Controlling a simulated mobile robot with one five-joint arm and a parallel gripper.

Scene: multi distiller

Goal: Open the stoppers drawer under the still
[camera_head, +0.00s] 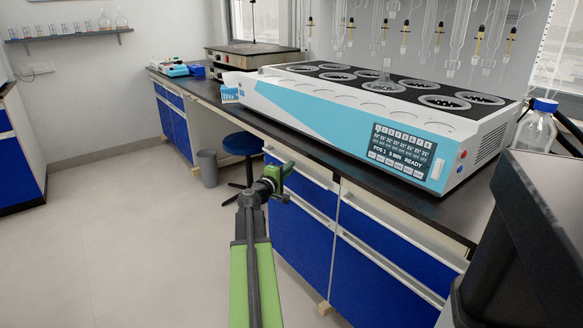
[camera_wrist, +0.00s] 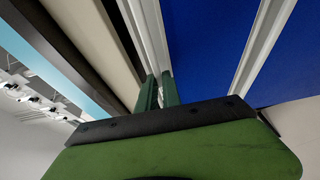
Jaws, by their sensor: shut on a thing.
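The still (camera_head: 330,105) is a long white and light-blue unit on the dark bench, with a screen reading READY. Beneath it are blue drawer fronts with pale handle rails. My gripper (camera_head: 283,180) is at the left end of the upper left drawer (camera_head: 312,196). In the wrist view, the two green fingers (camera_wrist: 158,92) are shut on the pale handle rail (camera_wrist: 146,35) of a blue front (camera_wrist: 215,45). No label on the drawer is legible, so I cannot tell whether it is the stoppers drawer. I cannot tell whether it stands slightly out.
Another drawer (camera_head: 385,237) is to the right. A blue stool (camera_head: 242,144) and a grey bin (camera_head: 208,168) stand left of my gripper. A bottle with a blue cap (camera_head: 537,128) is at the bench's right. The floor (camera_head: 130,230) at left is clear.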

